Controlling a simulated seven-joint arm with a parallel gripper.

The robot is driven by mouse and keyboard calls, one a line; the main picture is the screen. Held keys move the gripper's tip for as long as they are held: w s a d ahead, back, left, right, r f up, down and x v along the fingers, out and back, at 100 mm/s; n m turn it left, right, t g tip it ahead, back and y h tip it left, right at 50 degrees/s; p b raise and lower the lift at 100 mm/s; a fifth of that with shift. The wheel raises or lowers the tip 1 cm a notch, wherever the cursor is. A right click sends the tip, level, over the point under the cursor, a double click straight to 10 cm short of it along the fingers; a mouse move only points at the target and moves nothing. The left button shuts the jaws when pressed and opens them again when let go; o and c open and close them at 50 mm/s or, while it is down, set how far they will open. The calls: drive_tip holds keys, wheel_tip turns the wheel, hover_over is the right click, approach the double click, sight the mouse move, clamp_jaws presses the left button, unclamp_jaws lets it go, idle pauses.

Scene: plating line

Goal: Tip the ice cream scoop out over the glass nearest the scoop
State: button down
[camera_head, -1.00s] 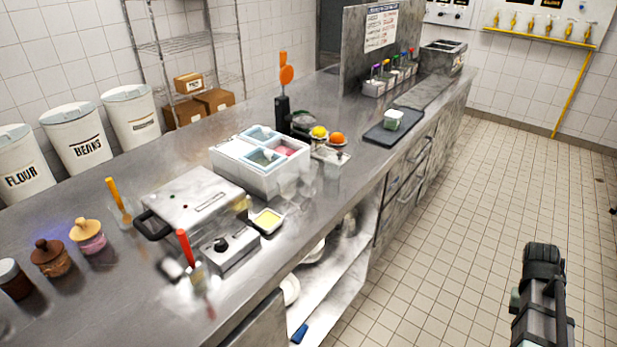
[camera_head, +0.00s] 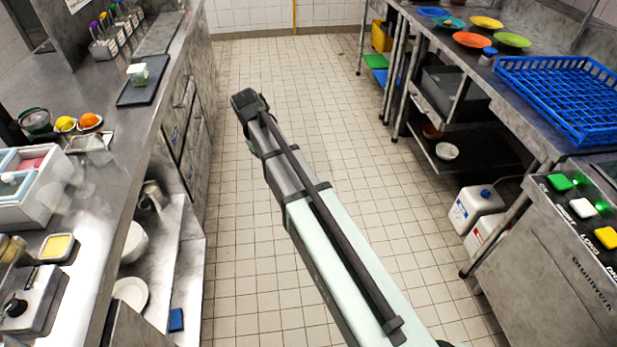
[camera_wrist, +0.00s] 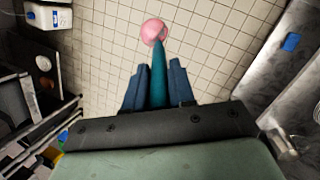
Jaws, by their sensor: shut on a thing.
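In the wrist view my gripper (camera_wrist: 158,78) is shut on the teal handle of the ice cream scoop (camera_wrist: 158,88). A pink ball of ice cream (camera_wrist: 153,31) sits at the scoop's far end, above the tiled floor in that picture. In the head view my arm reaches over the aisle, but the fingers and scoop cannot be made out. Clear glasses (camera_head: 98,152) stand on the left counter beside the ice cream tub (camera_head: 42,202), and they are faint. Which glass is nearest the scoop cannot be told.
A blue rack (camera_head: 565,95) and coloured plates (camera_head: 474,40) are on the right counter. The aisle floor between is clear.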

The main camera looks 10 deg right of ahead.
drive_tip(key=w+a+r+n+t, duration=0.1)
drive_tip(key=a+r+n, duration=0.3)
drive_tip(key=a, duration=0.6)
drive_tip(key=w+a+r+n+t, duration=0.1)
drive_tip(key=a+r, duration=0.5)
drive_tip(key=a, duration=0.5)
drive_tip(key=w+a+r+n+t, duration=0.1)
drive_tip(key=a+r+n, duration=0.3)
drive_tip(key=a, duration=0.6)
drive_tip(key=s+a+r+n+y, duration=0.1)
drive_tip(key=s+a+r+n, duration=0.1)
drive_tip(key=s+a+r, duration=0.65)
drive_tip(key=s+a+r+n+y, duration=0.1)
drive_tip(key=s+a+r, duration=0.2)
drive_tip(key=a+r, duration=0.9)
drive_tip(key=shift+a+f, duration=1.65)
drive_tip(key=shift+f, duration=2.15)
drive_tip(key=w+d+g+y, duration=0.4)
drive_tip(key=d+y, duration=0.3)
drive_tip(key=y, duration=0.1)
drive_tip(key=shift+f+g, duration=0.3)
drive_tip(key=shift+f, duration=0.15)
drive_tip(key=shift+d, duration=0.1)
drive_tip(key=shift+r, duration=0.1)
